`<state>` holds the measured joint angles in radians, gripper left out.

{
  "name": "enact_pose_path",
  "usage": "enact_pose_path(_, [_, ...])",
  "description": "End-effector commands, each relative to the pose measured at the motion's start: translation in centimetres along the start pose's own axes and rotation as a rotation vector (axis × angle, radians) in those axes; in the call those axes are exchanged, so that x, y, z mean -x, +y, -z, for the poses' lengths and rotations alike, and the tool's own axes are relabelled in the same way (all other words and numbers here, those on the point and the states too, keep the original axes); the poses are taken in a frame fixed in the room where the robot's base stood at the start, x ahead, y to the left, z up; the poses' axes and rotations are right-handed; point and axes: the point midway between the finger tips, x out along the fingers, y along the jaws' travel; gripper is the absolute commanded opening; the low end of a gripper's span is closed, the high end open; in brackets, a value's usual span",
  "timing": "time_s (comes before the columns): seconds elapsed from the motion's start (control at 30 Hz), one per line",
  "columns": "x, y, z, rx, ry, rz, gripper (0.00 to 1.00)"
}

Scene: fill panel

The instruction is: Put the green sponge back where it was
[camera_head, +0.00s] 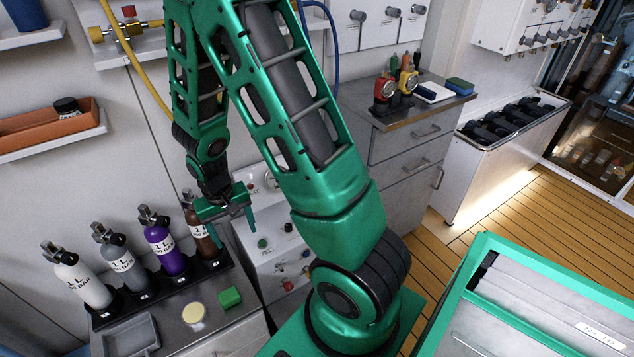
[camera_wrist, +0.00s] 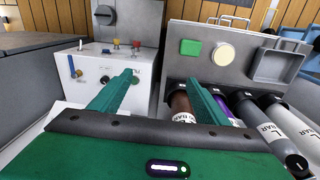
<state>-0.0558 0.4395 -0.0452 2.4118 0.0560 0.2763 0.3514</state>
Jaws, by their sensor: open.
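The green sponge (camera_head: 230,297) is a small bright green block lying flat on the grey counter, to the right of a round cream disc (camera_head: 194,313). It also shows in the wrist view (camera_wrist: 190,47), beside the disc (camera_wrist: 224,54). My gripper (camera_head: 226,217) is open and empty, held in the air near the brown bottle and behind the sponge in the head view. In the wrist view my two green fingers (camera_wrist: 158,88) are spread apart, with the sponge beyond them.
A black rack holds white (camera_head: 77,277), grey (camera_head: 120,258), purple (camera_head: 162,243) and brown (camera_head: 203,232) bottles. A grey tray (camera_head: 131,336) lies at the counter's front left. A white valve panel (camera_head: 275,252) stands right of the counter. A blue-and-green block (camera_head: 459,87) lies on the far cabinet.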

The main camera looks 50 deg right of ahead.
Motion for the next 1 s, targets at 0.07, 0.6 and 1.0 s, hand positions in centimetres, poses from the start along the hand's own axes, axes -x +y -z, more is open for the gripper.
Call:
enact_pose_path(0.07, [3.0,2.0,0.1,-0.018,0.010,-0.007,0.69])
enact_pose_path(0.6, [17.8,13.9,-7.8,-0.138,-0.012,-0.006,0.69])
enact_pose_path(1.0, [23.2,18.0,-16.4,-0.200,-0.038,0.061,0.69])
